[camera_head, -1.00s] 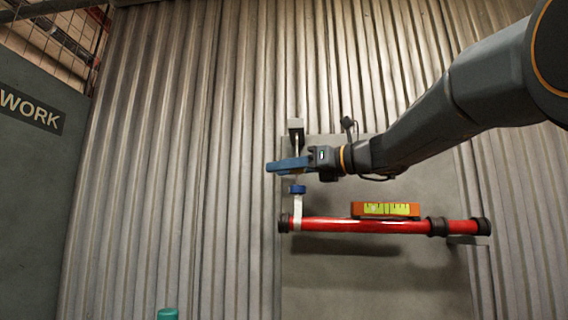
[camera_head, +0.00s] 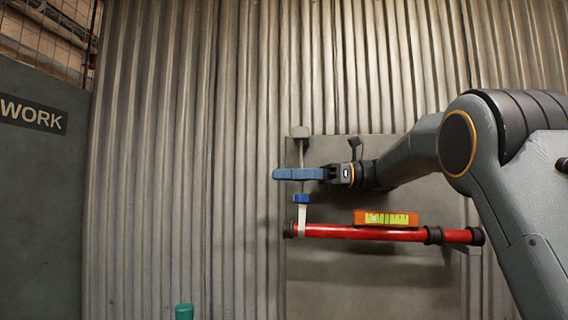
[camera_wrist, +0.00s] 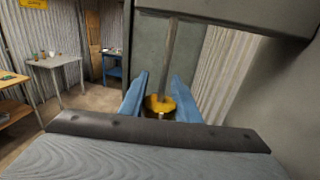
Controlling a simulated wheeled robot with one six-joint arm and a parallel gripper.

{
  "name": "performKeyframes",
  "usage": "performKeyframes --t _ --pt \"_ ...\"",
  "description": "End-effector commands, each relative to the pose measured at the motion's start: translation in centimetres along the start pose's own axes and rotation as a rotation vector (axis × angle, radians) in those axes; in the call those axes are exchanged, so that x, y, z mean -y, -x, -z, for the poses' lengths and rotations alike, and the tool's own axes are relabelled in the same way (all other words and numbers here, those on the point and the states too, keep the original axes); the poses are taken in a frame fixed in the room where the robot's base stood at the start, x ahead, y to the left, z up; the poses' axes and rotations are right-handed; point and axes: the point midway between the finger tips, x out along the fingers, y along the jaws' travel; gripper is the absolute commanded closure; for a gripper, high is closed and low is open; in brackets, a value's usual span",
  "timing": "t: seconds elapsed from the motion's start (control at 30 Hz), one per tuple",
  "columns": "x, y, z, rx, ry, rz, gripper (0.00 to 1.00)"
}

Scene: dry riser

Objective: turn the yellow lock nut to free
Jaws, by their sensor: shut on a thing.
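The yellow lock nut (camera_wrist: 160,104) sits on a thin upright rod (camera_wrist: 170,60) in the wrist view. My gripper (camera_wrist: 160,98) has its two blue fingers on either side of the nut and is shut on it. In the head view the blue fingers of my gripper (camera_head: 297,174) lie level across the rod and hide the nut. A blue collar (camera_head: 301,198) is on the same rod, below the fingers and apart from them. A pale strap (camera_head: 302,219) runs from it down to the red pipe (camera_head: 345,231).
An orange spirit level (camera_head: 386,218) rests on the red pipe. A grey back panel (camera_head: 370,285) stands behind it on the corrugated wall (camera_head: 190,160). A grey block (camera_head: 300,132) tops the rod. A teal object (camera_head: 184,312) is low at the left. Tables (camera_wrist: 55,62) stand far behind.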

Motion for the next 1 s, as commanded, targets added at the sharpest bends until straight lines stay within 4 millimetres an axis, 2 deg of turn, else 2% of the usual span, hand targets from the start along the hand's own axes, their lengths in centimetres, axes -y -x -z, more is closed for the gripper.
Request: performKeyframes --t 0.63,0.67,0.77,1.0 --pt "-0.18 0.03 -0.04 0.002 0.002 -0.04 0.93" --pt "-0.18 0.03 -0.04 0.002 0.001 -0.04 0.69" --pt "-0.18 0.03 -0.03 0.002 0.001 -0.04 0.52" --pt "-0.18 0.06 -0.02 0.001 0.001 -0.04 0.52"
